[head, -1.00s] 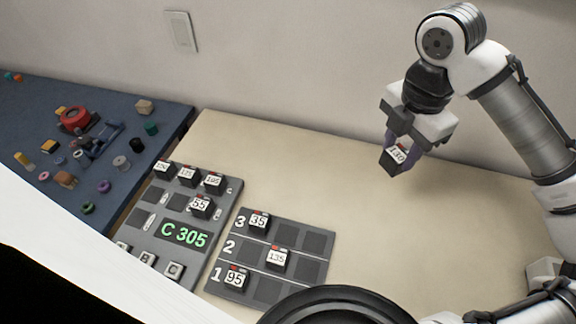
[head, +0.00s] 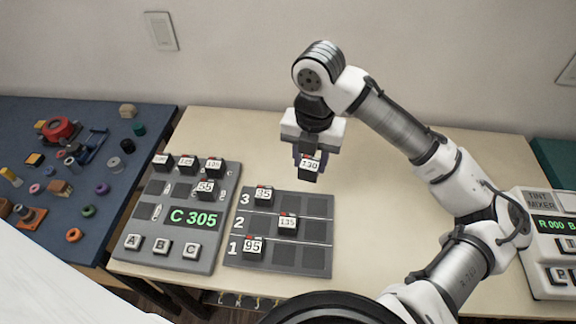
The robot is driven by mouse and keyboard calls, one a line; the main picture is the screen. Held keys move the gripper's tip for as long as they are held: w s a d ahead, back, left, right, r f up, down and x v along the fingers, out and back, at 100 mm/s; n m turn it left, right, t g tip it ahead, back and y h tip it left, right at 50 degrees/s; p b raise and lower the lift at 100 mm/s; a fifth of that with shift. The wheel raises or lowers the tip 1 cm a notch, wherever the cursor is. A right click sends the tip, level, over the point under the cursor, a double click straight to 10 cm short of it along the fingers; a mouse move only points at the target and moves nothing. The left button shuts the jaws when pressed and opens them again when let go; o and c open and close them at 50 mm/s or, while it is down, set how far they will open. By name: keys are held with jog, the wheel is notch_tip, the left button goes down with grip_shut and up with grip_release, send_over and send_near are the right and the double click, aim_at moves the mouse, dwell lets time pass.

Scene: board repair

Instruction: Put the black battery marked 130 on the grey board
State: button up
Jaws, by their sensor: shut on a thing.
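The black battery marked 130 (head: 310,172) is in my gripper (head: 309,161), which is shut on it. The battery hangs upright with its white label facing me, seen just behind the far right part of the grey board with rows 1, 2 and 3 (head: 272,268). It appears to be in the air, apart from the board. On that board, battery 35 (head: 264,197) sits in the left slot of row 3, battery 135 (head: 287,224) in the middle of row 2, and battery 95 (head: 252,248) at the left of row 1. Other slots are empty.
A grey panel reading C 305 (head: 177,246) stands left of the board, with several black batteries and buttons A, B, C. A blue table (head: 60,230) with small parts is at far left. A tint mixer (head: 545,202) is at right. The table behind the board is clear.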

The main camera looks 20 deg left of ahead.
jog(key=a+f+b, duration=0.1)
jog(key=f+b, duration=0.1)
jog(key=f, duration=0.1)
jog(key=s+a+f+n+b, duration=0.1)
jog(key=f+b, duration=0.2)
jog(key=f, duration=0.1)
jog(key=a+f+n+b, duration=0.1)
jog(key=f+b, duration=0.2)
jog(key=f, duration=0.1)
jog(key=shift+s+a+f, duration=0.15)
jog(key=shift+s+a, duration=0.05)
jog(key=shift+a, duration=0.05)
jog(key=shift+f+b, duration=0.3)
jog(key=shift+f, duration=0.2)
dwell(0.5)
jog(key=o, duration=1.1)
notch_tip(320, 180, up, 14)
jog(key=p, duration=0.1)
